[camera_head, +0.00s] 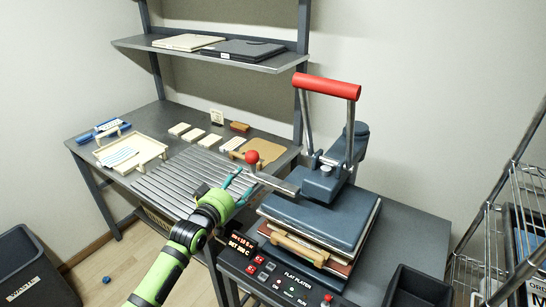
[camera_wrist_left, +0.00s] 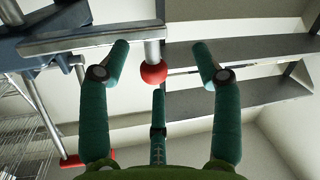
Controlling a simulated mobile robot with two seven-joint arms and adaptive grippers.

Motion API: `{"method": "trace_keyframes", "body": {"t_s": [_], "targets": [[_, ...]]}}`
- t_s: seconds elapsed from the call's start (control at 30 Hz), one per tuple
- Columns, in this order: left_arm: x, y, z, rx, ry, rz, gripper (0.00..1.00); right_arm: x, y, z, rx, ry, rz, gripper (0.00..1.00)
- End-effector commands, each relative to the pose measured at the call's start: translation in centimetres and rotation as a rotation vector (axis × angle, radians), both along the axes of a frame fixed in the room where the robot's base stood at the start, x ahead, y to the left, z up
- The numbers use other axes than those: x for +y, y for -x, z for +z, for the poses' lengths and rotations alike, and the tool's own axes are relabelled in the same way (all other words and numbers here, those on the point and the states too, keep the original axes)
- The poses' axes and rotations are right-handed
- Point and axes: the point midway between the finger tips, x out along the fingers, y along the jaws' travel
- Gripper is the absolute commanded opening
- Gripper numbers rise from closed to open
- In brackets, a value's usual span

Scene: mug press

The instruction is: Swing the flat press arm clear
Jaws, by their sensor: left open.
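The flat press (camera_head: 318,222) stands on the right-hand table, its blue-grey upper plate lying over a layered stack. A tall red handle (camera_head: 326,86) rises above it. A flat metal bar (camera_head: 275,181) reaches left from the press head and carries a red ball knob (camera_head: 252,156) on a short post near its left end. My left gripper (camera_head: 241,184) is open and empty just left of the bar. My right gripper is out of view.
A lit control panel (camera_head: 285,277) fronts the press. A ribbed surface (camera_head: 180,182) lies left of it, with a cream tray (camera_head: 154,146) behind. A shelf (camera_head: 215,53) hangs above. A dark bin (camera_head: 418,287) and wire rack (camera_head: 490,235) stand at right.

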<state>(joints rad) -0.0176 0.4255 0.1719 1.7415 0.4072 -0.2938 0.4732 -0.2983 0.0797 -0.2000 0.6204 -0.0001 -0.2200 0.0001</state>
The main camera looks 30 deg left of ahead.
Motion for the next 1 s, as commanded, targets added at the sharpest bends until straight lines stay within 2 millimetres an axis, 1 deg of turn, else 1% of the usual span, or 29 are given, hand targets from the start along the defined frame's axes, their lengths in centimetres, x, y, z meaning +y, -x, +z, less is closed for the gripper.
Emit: {"method": "trace_keyframes", "body": {"t_s": [0.03, 0.1, 0.2, 0.27, 0.5, 0.63, 0.8, 1.0], "targets": [[0.0, -0.1, 1.9, -0.038, 0.008, -0.005, 0.64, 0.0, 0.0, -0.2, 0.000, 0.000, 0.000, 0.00], [0.0, -0.2, 3.7, -0.072, 0.016, -0.011, 0.64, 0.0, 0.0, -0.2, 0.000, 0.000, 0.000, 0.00], [0.0, -0.6, 4.7, -0.090, 0.022, -0.014, 0.64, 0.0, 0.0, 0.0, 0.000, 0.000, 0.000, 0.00], [0.0, -1.2, 4.8, -0.090, 0.023, -0.014, 0.64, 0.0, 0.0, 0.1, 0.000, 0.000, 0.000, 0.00], [0.3, -4.7, 4.8, -0.090, 0.021, -0.013, 0.64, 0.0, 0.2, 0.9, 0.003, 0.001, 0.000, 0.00], [0.4, -6.2, 4.7, -0.088, 0.020, -0.014, 0.64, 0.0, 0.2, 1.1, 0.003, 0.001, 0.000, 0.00], [0.5, -7.1, 4.5, -0.087, 0.020, -0.014, 0.64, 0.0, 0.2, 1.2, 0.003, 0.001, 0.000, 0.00], [0.5, -7.2, 4.5, -0.086, 0.019, -0.014, 0.64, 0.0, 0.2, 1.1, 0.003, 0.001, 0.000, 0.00]]}}
